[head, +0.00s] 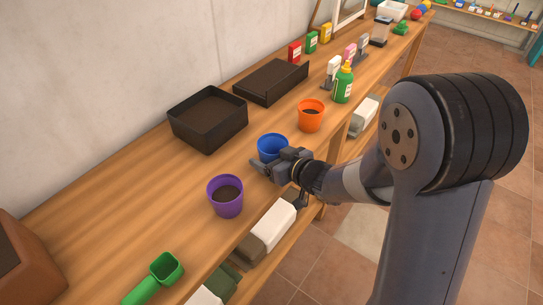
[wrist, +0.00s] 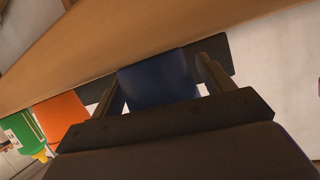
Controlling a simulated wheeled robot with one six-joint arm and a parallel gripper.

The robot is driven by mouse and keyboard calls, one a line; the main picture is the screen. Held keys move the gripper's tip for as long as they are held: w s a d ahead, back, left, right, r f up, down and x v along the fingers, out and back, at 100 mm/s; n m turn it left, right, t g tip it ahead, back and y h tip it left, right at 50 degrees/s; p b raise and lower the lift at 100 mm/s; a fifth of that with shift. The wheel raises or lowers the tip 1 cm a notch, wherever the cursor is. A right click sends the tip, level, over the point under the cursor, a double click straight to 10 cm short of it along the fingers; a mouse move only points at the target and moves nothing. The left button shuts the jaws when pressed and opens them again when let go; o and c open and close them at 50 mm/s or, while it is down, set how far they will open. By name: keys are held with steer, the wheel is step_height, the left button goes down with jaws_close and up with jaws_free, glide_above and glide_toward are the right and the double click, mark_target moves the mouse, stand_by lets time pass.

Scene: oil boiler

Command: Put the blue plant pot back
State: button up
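The blue plant pot (head: 272,146) is upright and looks empty inside, in line between the purple pot and the orange pot over the wooden bench. My gripper (head: 280,165) is at its near side, with one finger on each side of it.
The purple pot (head: 225,195) and orange pot (head: 311,115) hold soil, on either side. Black trays (head: 208,142) stand behind, by the wall. A green scoop (head: 155,278) lies at the near end. A green bottle (head: 343,84) stands beyond the orange pot. A lower shelf holds bags (head: 270,225).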

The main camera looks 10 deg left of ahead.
steer(key=shift+o, duration=0.8)
steer(key=shift+r, duration=0.2)
steer(key=p+v, duration=0.1)
steer(key=v, duration=1.1)
steer(key=shift+p, duration=0.4)
steer(key=shift+r, duration=0.1)
